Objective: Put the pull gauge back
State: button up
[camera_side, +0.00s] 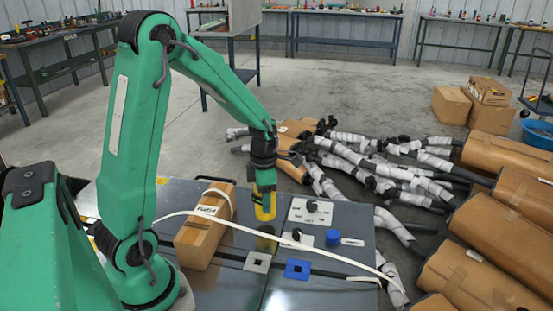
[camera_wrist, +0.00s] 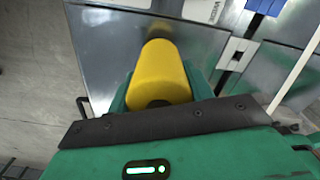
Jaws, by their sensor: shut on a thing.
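My gripper (camera_side: 264,187) points down over the metal bench and is shut on a yellow cylinder, which looks like the pull gauge (camera_side: 265,207). The gauge hangs upright, apparently a little above the bench top, with its yellow reflection below it. In the wrist view, the gauge (camera_wrist: 163,72) sits between the green fingers of my gripper (camera_wrist: 160,88). A grey square holder with a dark opening (camera_side: 257,262) and a blue square holder (camera_side: 297,268) lie nearer the front. I cannot tell from the frames which place belongs to the gauge.
A cardboard box (camera_side: 203,230) with a white strap stands left of the gauge. A blue knob-like piece (camera_side: 333,238) and white labelled plates (camera_side: 318,212) are to the right. A white cable (camera_side: 345,252) crosses the bench. Wrapped mufflers (camera_side: 375,165) lie on the floor behind.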

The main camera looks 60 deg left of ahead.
jog(key=shift+f, duration=1.5)
jog(key=shift+f, duration=0.15)
jog(key=o, duration=1.1)
jog(key=shift+r, duration=0.2)
notch_tip(320, 180, up, 12)
jog(key=shift+d, duration=0.1)
